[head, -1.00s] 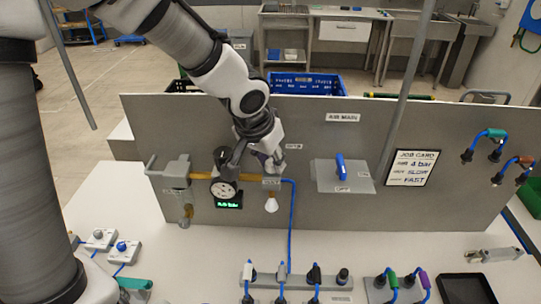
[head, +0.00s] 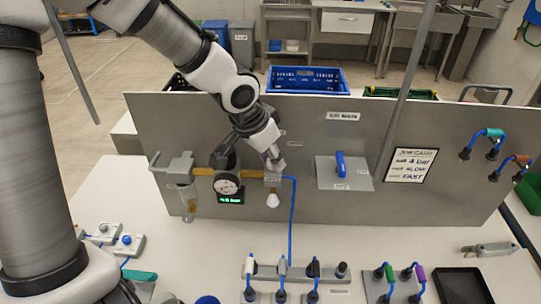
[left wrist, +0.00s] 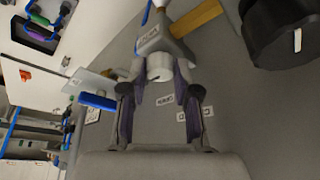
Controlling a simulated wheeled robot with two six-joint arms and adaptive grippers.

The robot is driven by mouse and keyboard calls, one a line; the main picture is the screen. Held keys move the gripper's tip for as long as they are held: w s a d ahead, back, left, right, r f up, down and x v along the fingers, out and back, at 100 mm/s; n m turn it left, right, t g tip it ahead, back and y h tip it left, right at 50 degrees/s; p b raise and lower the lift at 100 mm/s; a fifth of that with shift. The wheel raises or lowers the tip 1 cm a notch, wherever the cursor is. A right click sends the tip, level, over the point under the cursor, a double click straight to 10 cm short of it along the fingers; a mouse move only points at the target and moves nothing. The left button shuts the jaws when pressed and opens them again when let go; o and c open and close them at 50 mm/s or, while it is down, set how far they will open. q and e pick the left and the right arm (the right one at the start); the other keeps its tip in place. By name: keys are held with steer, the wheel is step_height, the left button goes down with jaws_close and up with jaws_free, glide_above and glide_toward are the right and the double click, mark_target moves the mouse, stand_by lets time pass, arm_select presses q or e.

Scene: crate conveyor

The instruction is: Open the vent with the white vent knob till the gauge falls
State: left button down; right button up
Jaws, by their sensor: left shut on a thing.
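The white vent knob (left wrist: 160,67), with a dark line on its face, sits between the purple finger pads of my left gripper (left wrist: 159,88) in the left wrist view. The gripper is shut on it. In the head view my left gripper (head: 274,163) comes down from above onto the grey vent block (head: 273,177), hiding the knob there. The round white gauge (head: 227,184) is just left of the block on the yellow pipe. Its needle is too small to read. The green digits on its display (head: 230,198) are too blurred to read. My right gripper is out of view.
A blue-handled valve (head: 341,165) is to the right on the grey panel (head: 310,220). Hose fittings line the white table's front.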

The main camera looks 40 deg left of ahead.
arm_select(q)
steer(key=c, duration=0.9)
jaws_free()
steer(key=shift+f, duration=0.1)
steer(key=shift+o, duration=0.3)
steer(key=shift+w, duration=0.1)
